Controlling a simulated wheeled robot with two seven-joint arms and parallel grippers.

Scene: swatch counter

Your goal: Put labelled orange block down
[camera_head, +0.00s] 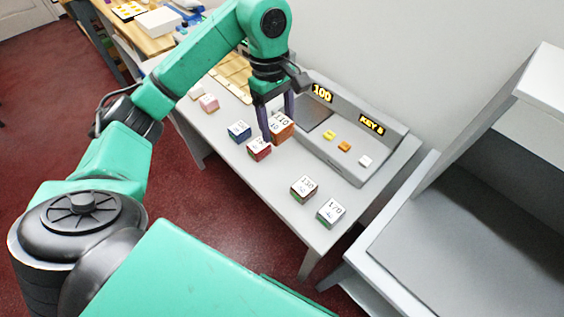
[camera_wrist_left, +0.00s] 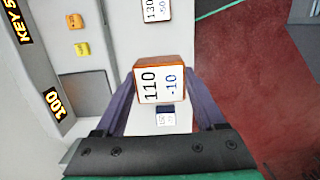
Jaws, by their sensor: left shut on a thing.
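The orange block (camera_head: 281,131) has a white top reading 110 and -10. My left gripper (camera_head: 277,126) is shut on it, with one finger on each side, over the middle of the grey counter (camera_head: 220,122). In the left wrist view the block (camera_wrist_left: 160,82) sits between both fingers and looks much larger than the blocks beyond it. I cannot tell how far its underside is from the counter. My right gripper is not in view.
A red block (camera_head: 259,149) and a blue block (camera_head: 239,131) stand close by. Two labelled blocks (camera_head: 303,188) (camera_head: 330,212) stand nearer the counter's end. A grey console (camera_head: 322,150) showing 100 and KEY S, with coloured keys, runs along the wall side.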

